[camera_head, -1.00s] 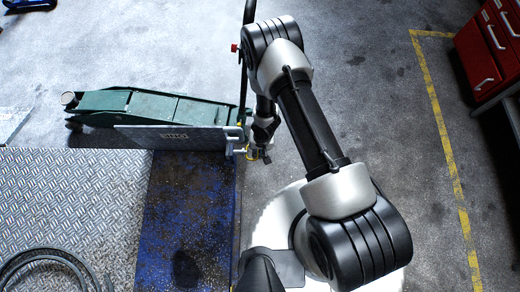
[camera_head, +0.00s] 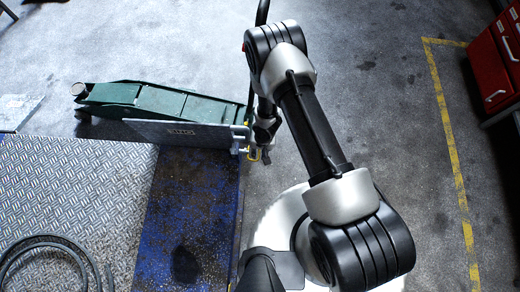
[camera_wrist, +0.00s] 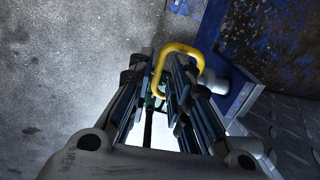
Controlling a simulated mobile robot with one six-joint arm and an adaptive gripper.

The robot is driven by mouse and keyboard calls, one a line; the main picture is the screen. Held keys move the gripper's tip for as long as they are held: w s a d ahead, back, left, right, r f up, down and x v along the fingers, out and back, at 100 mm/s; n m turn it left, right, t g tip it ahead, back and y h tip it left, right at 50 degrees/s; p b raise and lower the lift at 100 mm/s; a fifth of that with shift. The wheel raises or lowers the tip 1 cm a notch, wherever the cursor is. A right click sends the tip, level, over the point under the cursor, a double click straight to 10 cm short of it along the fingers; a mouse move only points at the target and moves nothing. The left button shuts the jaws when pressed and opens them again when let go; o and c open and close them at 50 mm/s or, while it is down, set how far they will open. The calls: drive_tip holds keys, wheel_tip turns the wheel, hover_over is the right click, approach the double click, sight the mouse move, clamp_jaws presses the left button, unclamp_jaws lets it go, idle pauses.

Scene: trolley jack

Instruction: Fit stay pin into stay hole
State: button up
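A yellow loop handle, which I take to be the stay pin's (camera_wrist: 200,62), lies at my fingertips in the wrist view. It also shows as a small yellow patch (camera_head: 254,154) in the head view. My gripper (camera_wrist: 160,72) has one finger through the loop and one outside, closed on its near leg. A grey round piece (camera_wrist: 216,82) lies just right of the loop, against a blue edge. I cannot tell whether it is the pin's shaft or a fitting. The stay hole is not clearly visible. The green trolley jack (camera_head: 165,103) stands left of my gripper (camera_head: 264,156).
A grey upright plate (camera_head: 160,131) stands in front of the jack. A blue, worn platform strip (camera_head: 195,215) and tread plate (camera_head: 80,195) lie front left, with a coiled hose (camera_head: 45,245). A red cabinet (camera_head: 495,60) is far right. Floor right of my arm is clear.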

drive_tip(key=shift+o, duration=1.2)
drive_tip(key=shift+w+a, duration=0.1)
drive_tip(key=shift+a, duration=0.05)
drive_tip(key=shift+w+r, duration=0.1)
drive_tip(key=shift+r, duration=0.45)
wheel_tip(320, 180, up, 11)
drive_tip(key=d, duration=0.1)
drive_tip(key=shift+s+d, duration=0.2)
drive_tip(key=shift+d, duration=0.05)
drive_tip(key=shift+f, duration=0.1)
drive_tip(key=shift+c, duration=0.2)
